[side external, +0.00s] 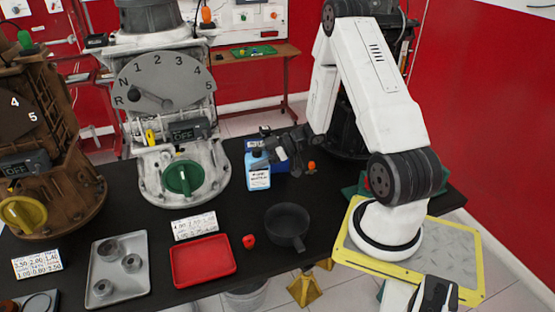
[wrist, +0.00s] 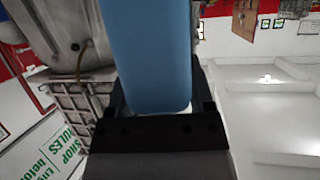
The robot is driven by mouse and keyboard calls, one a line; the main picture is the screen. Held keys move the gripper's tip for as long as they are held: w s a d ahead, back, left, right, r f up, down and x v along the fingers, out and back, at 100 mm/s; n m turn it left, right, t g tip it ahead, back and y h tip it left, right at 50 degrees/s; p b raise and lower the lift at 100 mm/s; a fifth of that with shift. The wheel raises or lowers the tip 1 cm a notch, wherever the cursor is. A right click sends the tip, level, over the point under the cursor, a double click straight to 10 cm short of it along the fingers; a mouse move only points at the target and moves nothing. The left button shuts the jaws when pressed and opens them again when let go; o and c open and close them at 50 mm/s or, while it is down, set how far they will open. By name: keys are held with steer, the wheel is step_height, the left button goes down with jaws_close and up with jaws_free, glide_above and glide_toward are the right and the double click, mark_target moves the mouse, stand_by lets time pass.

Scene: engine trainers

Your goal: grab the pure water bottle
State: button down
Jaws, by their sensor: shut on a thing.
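The pure water bottle (side external: 258,173) is light blue with a white label and a dark cap. It stands upright on the black table, right of the grey engine trainer, in the side view. My gripper (side external: 272,150) reaches it from the right at its upper part. In the wrist view the bottle's blue body (wrist: 150,55) fills the space between the two black fingers of my gripper (wrist: 158,92), which is shut on it. The side view does not show clearly whether the base touches the table. The fingertips are partly hidden there.
A dark pan (side external: 287,222) lies in front of the bottle. A red tray (side external: 203,262), a small red part (side external: 249,241) and a grey tray (side external: 118,280) with rings lie nearer the front. The grey trainer's green knob (side external: 183,178) is close on the left. An orange-topped item (side external: 311,165) stands right.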

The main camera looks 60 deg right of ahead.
mark_target(256, 149)
steer(key=shift+r, duration=1.45)
steer(key=shift+w, duration=0.1)
